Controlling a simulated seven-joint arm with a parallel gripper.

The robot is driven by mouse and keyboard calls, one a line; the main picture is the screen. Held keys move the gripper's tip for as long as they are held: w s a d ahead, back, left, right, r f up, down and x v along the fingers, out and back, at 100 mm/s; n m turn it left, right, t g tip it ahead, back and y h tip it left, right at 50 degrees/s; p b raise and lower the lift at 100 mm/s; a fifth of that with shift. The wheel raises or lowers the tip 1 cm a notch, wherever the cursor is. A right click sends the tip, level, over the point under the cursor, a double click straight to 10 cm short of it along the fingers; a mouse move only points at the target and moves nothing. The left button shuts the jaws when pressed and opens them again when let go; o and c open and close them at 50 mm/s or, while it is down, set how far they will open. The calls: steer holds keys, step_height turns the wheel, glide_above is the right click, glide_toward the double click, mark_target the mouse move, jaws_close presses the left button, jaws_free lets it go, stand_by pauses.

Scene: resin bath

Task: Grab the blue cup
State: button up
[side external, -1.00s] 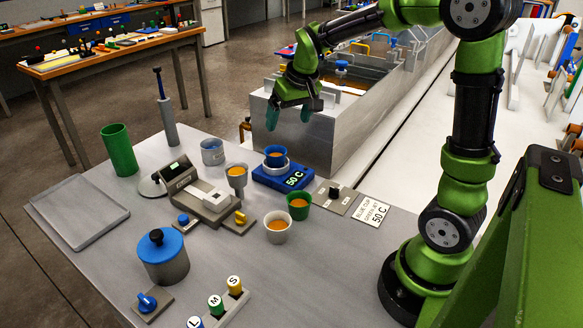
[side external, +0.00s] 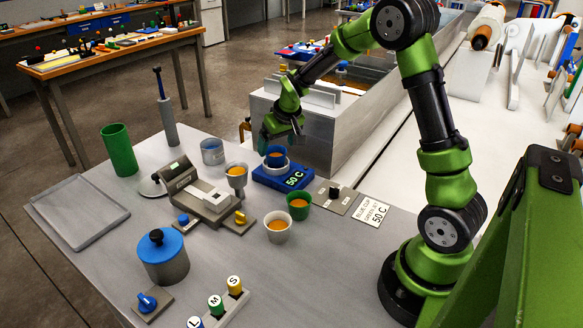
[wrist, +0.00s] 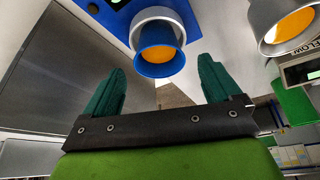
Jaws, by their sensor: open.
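The blue cup (side external: 276,155) holds an orange liquid and sits in a pale ring on the blue heater block (side external: 272,182) marked 50 C. In the wrist view the blue cup (wrist: 158,62) is ahead of the fingers, with the pale ring around it. My gripper (side external: 281,139) is at the far side of the blue cup, close to it in the side view. In the wrist view my gripper (wrist: 158,85) has its two green fingers wide apart, with nothing between them. The cup lies beyond the fingertips, roughly centred in the gap.
A grey metal cup (side external: 237,176), a green cup (side external: 298,206) and a white cup (side external: 278,229) stand nearby, with a scale (side external: 200,200) to the left. The metal bath (side external: 345,130) stands behind the block. A flat tray (side external: 78,212) lies at the left.

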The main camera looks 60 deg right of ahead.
mark_target(276, 151)
steer(key=shift+x, duration=2)
steer(key=c, duration=1.1)
steer(key=shift+r, duration=0.1)
steer(key=shift+c, duration=0.2)
